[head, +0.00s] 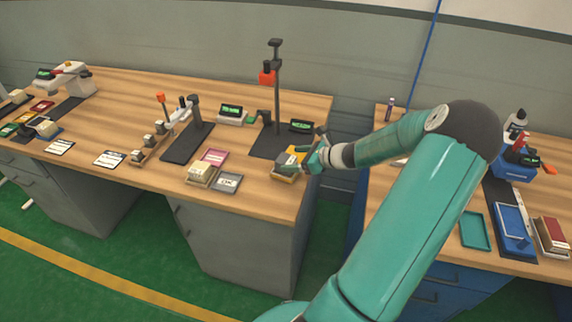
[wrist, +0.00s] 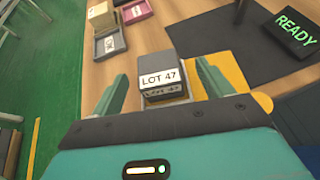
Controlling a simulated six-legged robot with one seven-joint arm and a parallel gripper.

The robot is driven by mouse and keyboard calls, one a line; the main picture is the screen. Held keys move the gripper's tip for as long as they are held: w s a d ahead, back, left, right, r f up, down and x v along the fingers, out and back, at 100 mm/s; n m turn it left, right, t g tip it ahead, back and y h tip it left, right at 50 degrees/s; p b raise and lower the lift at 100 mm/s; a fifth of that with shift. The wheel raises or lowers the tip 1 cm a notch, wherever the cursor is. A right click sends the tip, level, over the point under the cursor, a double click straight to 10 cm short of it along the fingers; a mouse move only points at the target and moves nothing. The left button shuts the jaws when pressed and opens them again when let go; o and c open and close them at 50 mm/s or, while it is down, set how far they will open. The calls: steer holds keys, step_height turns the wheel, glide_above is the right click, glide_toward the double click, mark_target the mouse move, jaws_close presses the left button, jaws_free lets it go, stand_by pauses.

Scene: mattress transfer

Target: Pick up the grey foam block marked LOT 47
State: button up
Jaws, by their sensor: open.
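The grey foam block (wrist: 160,75) marked LOT 47 stands between my fingers in the wrist view, with its label facing me. My gripper (wrist: 160,92) is open, with one teal finger on each side of the block and visible space between. In the head view my gripper (head: 306,160) is over the tray and hides part of it.
A black mat with a READY display (wrist: 295,32) lies beyond the tray. A tall stand (head: 277,90) rises behind. A gap separates the right-hand table.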

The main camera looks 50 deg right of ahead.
mark_target(287, 159)
steer(key=shift+x, duration=2.8)
steer(key=shift+s+a, duration=0.1)
steer(key=c, duration=1.1)
